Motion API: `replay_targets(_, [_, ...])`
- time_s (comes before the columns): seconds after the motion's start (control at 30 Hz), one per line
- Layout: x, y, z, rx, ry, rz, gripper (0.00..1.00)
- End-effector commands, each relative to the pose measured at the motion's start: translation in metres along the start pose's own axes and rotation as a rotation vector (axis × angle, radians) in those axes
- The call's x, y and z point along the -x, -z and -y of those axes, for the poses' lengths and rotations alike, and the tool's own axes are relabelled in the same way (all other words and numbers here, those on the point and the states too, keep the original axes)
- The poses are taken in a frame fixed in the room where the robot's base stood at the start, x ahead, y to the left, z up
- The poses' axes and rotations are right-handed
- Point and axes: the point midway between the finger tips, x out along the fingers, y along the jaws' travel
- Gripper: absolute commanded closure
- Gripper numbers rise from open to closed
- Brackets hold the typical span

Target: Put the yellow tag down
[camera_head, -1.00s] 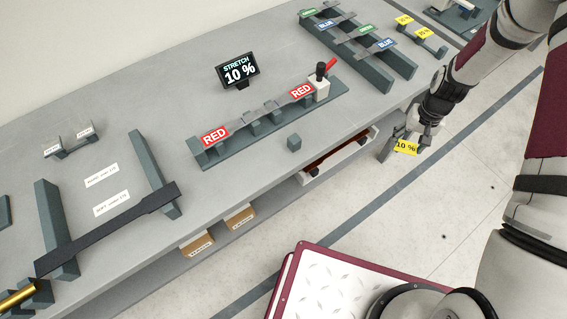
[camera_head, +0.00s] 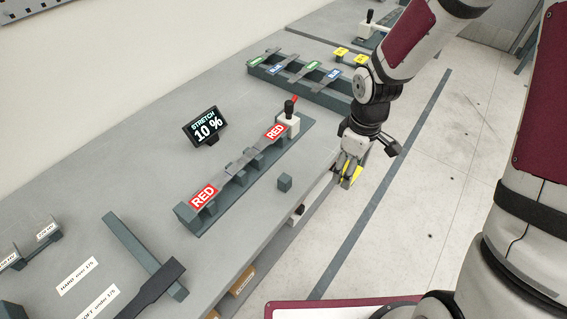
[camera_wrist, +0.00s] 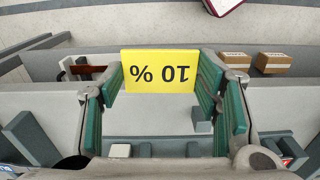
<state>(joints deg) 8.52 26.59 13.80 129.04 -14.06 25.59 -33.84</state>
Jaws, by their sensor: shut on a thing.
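The yellow tag (camera_wrist: 160,71) reads "10 %" upside down in the wrist view. It sits between the green-padded fingers of my gripper (camera_wrist: 160,84), which is shut on it. In the head view my gripper (camera_head: 350,172) is just off the front edge of the bench, with only a yellow sliver of the tag (camera_head: 351,173) showing. Two other yellow tags (camera_head: 342,51) stand at the back of the bench, right of the rack. A small grey block (camera_head: 284,183) stands on the bench left of my gripper.
The grey bench (camera_head: 150,150) holds a fixture with two RED labels (camera_head: 203,195), a "STRETCH 10 %" display (camera_head: 206,126) and a rack with green and blue labels (camera_head: 300,78). Cardboard boxes (camera_wrist: 274,62) sit on a lower shelf. Bare bench surrounds the small block.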

Motion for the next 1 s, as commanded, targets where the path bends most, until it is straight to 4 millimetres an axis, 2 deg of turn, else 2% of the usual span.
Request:
replay_targets(0.17, [0.002, 0.014, 0.014, 0.041, -0.003, 0.003, 0.57])
replay_targets(0.6, [-0.008, 0.102, 0.067, 0.034, -0.003, 0.002, 0.57])
replay_targets(0.7, [-0.010, 0.115, 0.074, 0.032, -0.003, 0.002, 0.57])
replay_targets(1.0, [-0.015, 0.136, 0.087, 0.030, -0.002, 0.005, 0.57])
